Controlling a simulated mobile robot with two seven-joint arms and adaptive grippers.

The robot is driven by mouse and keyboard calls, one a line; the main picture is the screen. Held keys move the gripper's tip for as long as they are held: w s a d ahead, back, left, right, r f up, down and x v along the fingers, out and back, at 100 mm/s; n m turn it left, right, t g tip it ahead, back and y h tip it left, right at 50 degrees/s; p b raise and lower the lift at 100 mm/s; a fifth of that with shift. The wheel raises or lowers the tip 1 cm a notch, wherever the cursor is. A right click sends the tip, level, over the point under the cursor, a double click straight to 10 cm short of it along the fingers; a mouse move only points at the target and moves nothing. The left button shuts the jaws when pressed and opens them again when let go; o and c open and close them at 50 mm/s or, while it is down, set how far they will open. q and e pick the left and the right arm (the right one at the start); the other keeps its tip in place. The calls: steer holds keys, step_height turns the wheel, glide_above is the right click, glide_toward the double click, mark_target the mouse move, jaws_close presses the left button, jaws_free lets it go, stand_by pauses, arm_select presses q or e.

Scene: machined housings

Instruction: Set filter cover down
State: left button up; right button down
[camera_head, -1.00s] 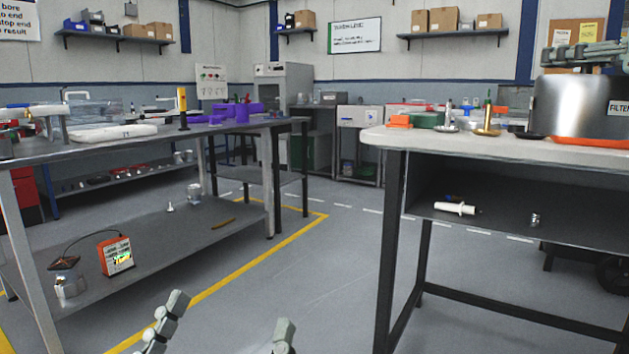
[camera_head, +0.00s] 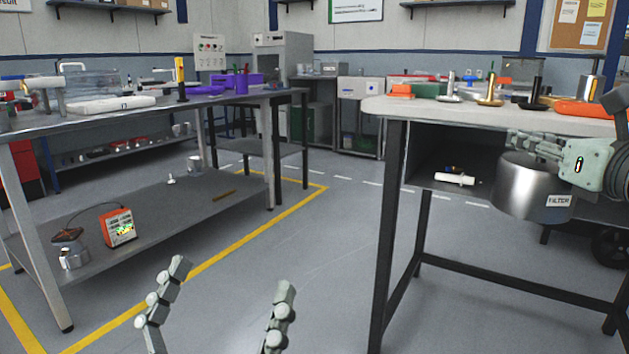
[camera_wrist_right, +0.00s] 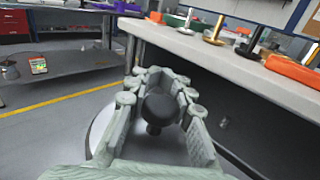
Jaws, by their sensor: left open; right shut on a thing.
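The filter cover (camera_head: 533,192) is a shiny metal drum with a "FILTER" label. It hangs upright in the air in front of the right workbench, below the top's level. My right gripper (camera_head: 522,143) is shut on its top. In the right wrist view, the fingers of that gripper (camera_wrist_right: 160,85) close around a black knob (camera_wrist_right: 158,108), and part of the cover's pale metal top (camera_wrist_right: 98,128) shows beneath. The cover's underside is hidden. My left gripper (camera_head: 232,277) is open and empty, low over the floor between the benches.
The right workbench top (camera_head: 385,106) carries several tools, a green box and orange parts near its edge. Its lower shelf holds a white tool (camera_head: 455,179). The left bench's lower shelf (camera_head: 165,205) has an orange device (camera_head: 118,227) and wide bare room.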

steer(key=s+a+f+m+h, duration=0.1)
steer(key=s+a+f+h, duration=0.1)
steer(key=a+f, duration=0.55)
steer(key=s+a+f+m+h, duration=0.1)
steer(key=s+a+f, duration=0.2)
steer(key=a+f, duration=0.45)
arm_select(q)
steer(key=w+a+f+g+y+p, duration=0.2)
steer(key=f+g, duration=0.1)
steer(key=f, duration=0.4)
steer(key=w+a+f+g+y+p, duration=0.1)
steer(key=w+f+g+p, duration=0.15)
steer(key=f, duration=0.45)
steer(key=w+a+f+g+y+p, duration=0.2)
steer(key=f+g+p, duration=0.15)
steer(key=f, duration=0.35)
steer(key=s+a+f+n+g+y+p, duration=0.1)
steer(key=s+a+f+g+y+p, duration=0.3)
steer(key=s+a+f+g, duration=0.7)
steer(key=s+a+f+p, duration=0.1)
steer(key=s+a+f, duration=0.1)
steer(key=s+f, duration=0.2)
step_height(320, 180, down, 2)
steer(key=shift+s+f+n+g+y, duration=0.1)
steer(key=shift+s+n+g+y, duration=0.2)
steer(key=shift+n, duration=0.1)
arm_select(e)
steer(key=s+f, duration=0.3)
steer(key=s, duration=0.2)
steer(key=shift+s+d, duration=0.4)
